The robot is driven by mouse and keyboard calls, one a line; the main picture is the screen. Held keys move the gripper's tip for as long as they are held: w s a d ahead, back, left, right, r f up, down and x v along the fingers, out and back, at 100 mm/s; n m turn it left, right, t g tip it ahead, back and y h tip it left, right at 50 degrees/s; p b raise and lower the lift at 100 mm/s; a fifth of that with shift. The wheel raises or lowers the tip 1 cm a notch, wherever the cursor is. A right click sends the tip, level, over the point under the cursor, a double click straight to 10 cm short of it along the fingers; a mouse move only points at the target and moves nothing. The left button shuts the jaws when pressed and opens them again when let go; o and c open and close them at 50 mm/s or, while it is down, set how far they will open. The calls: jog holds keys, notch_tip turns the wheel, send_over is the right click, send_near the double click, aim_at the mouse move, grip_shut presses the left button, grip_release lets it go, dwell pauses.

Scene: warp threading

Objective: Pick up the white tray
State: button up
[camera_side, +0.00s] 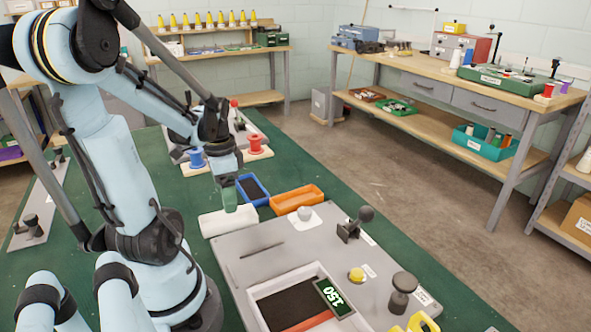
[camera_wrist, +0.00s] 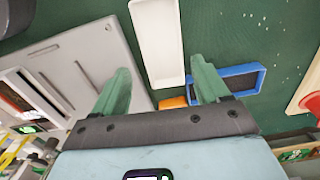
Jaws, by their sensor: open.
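The white tray (camera_side: 222,222) is a long, narrow, shallow tray on the green mat, beside the grey board. In the wrist view the white tray (camera_wrist: 158,40) runs up to the top edge, and its near end shows between my fingertips. My gripper (camera_side: 229,196) has green fingers and hangs just over the tray in the side view, hiding part of it. In the wrist view my gripper (camera_wrist: 160,68) is open, with one finger to each side of the tray's near end and nothing held. The exact height above the tray is hard to tell.
A blue tray (camera_side: 254,188) and an orange tray (camera_side: 296,201) lie close by. The grey board (camera_side: 270,240) carries a display (camera_side: 334,297), a yellow button (camera_side: 356,274) and black knobs. Blue and red spools (camera_side: 254,143) stand behind. Green mat is clear at the right.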

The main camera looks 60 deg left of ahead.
send_over(229, 221)
jog(key=shift+w+d+f, duration=0.15)
jog(key=shift+d+f, duration=0.05)
jog(key=shift+f, duration=0.85)
jog(key=shift+w+d+f, duration=0.15)
jog(key=shift+d+f, duration=0.05)
jog(key=shift+f, duration=1.65)
jog(key=c, duration=0.8)
